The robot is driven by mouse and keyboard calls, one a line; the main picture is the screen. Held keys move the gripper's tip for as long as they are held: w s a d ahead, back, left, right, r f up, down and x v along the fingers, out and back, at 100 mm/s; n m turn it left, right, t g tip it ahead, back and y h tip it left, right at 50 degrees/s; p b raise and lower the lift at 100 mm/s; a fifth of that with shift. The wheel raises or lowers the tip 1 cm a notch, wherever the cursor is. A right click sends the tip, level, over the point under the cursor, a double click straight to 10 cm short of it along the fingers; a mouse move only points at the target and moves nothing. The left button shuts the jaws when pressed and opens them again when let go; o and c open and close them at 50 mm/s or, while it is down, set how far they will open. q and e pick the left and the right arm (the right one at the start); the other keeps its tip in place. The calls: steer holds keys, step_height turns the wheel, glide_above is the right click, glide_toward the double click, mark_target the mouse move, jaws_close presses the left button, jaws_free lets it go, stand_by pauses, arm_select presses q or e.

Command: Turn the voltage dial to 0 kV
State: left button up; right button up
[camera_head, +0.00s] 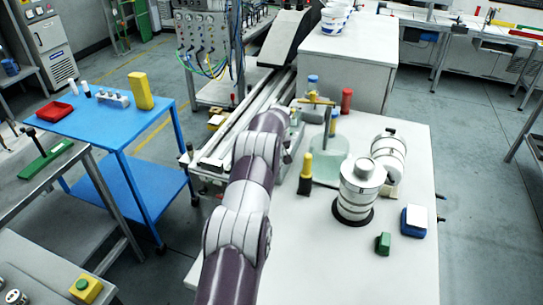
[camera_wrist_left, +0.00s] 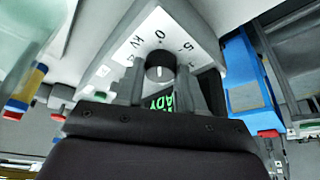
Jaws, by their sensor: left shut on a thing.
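The voltage dial (camera_wrist_left: 158,64) is a dark round knob with a white pointer line, on a pale panel (camera_wrist_left: 118,62) in the left wrist view. The printed marks "kV", "0" and "5" show around its upper side, and a green lit display (camera_wrist_left: 160,103) shows below it. The pointer's exact setting is hard to read at this angle. My left gripper (camera_wrist_left: 160,78) is shut on the dial, one finger on each side. In the head view my left arm reaches up the middle and hides its gripper and the dial. My right gripper is not in view.
White table (camera_head: 390,270) holds silver cylinders (camera_head: 357,190), a blue box (camera_head: 414,221), a green block (camera_head: 383,243) and a yellow-handled tool (camera_head: 306,173) right of my arm. A blue table (camera_head: 110,130) stands left. A blue object (camera_wrist_left: 250,80) is right of the panel.

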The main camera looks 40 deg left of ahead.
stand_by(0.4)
arm_select(q)
steer(key=o, duration=1)
steer(key=shift+b+v, duration=1.2)
steer(key=shift+v, duration=5.15)
